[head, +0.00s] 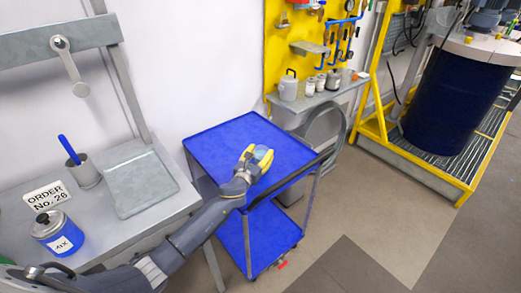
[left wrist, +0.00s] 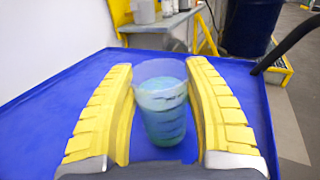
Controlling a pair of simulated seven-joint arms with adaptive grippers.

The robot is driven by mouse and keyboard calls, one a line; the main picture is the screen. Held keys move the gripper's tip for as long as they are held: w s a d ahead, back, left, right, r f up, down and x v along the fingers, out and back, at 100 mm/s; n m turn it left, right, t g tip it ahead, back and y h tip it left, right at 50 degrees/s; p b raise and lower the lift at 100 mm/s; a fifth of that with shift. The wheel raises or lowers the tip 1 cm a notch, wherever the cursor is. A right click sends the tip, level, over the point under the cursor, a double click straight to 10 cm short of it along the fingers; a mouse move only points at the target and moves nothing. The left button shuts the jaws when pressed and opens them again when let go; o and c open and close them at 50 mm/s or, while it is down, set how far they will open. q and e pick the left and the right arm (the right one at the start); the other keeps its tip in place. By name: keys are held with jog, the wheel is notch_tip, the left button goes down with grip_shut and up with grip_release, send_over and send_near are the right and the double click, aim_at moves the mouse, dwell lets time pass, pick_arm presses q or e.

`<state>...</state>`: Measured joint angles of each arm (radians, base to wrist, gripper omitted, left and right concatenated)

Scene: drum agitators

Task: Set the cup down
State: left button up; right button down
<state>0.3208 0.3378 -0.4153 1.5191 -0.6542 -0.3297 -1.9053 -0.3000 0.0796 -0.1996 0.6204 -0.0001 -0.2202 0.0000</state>
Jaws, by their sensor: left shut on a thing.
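The cup (left wrist: 162,100) is clear and holds a blue-green liquid. In the left wrist view it stands upright between the two yellow fingers of my left gripper (left wrist: 163,95). In the head view the cup (head: 263,155) shows at the tip of my left gripper (head: 256,160), over the blue cart's top (head: 222,140). The gripper is shut on the cup. My right gripper is in neither view.
A shelf (head: 315,98) with containers stands behind the cart. A dark blue drum (head: 450,100) is at right. Much of the cart top is clear.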

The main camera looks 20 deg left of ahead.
pick_arm(q)
jog(key=shift+f, duration=0.2)
jog(key=shift+f, duration=0.15)
jog(key=o, duration=1.3)
jog(key=s, duration=0.4)
jog(key=s+a, duration=0.1)
jog(key=s, duration=0.7)
jog(key=shift+a, duration=0.15)
